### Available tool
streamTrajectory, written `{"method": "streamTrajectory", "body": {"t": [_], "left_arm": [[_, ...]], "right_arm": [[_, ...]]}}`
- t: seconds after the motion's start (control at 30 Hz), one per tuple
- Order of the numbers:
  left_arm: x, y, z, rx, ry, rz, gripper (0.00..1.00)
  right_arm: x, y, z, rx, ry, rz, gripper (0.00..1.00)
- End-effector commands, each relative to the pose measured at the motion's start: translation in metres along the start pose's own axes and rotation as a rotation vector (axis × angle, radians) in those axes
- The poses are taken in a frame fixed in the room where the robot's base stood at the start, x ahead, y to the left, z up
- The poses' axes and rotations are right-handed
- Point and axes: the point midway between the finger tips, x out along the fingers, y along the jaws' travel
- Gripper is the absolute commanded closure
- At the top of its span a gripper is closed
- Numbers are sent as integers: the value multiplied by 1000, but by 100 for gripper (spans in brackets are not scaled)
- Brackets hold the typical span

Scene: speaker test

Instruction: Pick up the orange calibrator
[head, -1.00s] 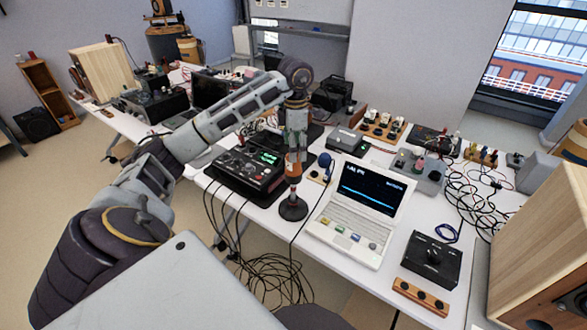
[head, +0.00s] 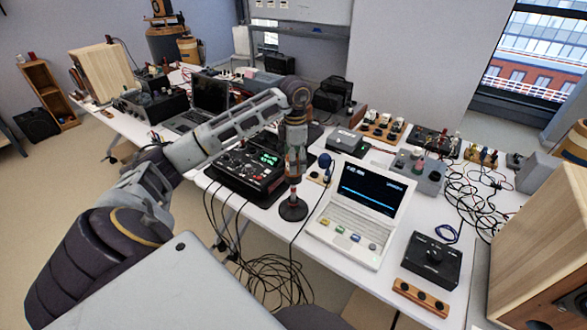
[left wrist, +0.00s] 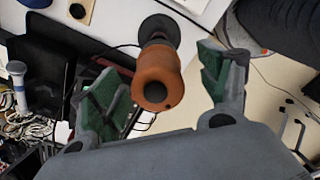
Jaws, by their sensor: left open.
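The orange calibrator (left wrist: 158,68) is a short orange cylinder with a dark hole in its near end. In the left wrist view it sits on a dark stem above a round black base (left wrist: 160,28). My left gripper (left wrist: 163,80) is open, with one green-padded finger on each side of the calibrator and visible gaps to both. In the head view my left gripper (head: 294,168) points down over the round stand (head: 293,209) on the white table and largely hides the calibrator. My right gripper is not in view.
A black mixer-like box (head: 245,172) stands just left of the stand, and a white laptop (head: 362,208) just right. Cables (head: 270,278) hang off the table's front edge. A wooden box (head: 545,250) is at far right.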

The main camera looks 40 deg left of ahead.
Motion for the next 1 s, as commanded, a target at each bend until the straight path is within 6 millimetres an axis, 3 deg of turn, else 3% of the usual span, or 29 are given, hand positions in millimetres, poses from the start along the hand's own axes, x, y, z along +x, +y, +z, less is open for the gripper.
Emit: {"method": "streamTrajectory", "body": {"t": [0.6, 1.0], "left_arm": [[46, 3, -1, 0, 1, 0, 23], [51, 3, -1, 0, 0, 0, 23]], "right_arm": [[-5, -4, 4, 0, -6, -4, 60], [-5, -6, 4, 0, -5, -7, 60]]}}
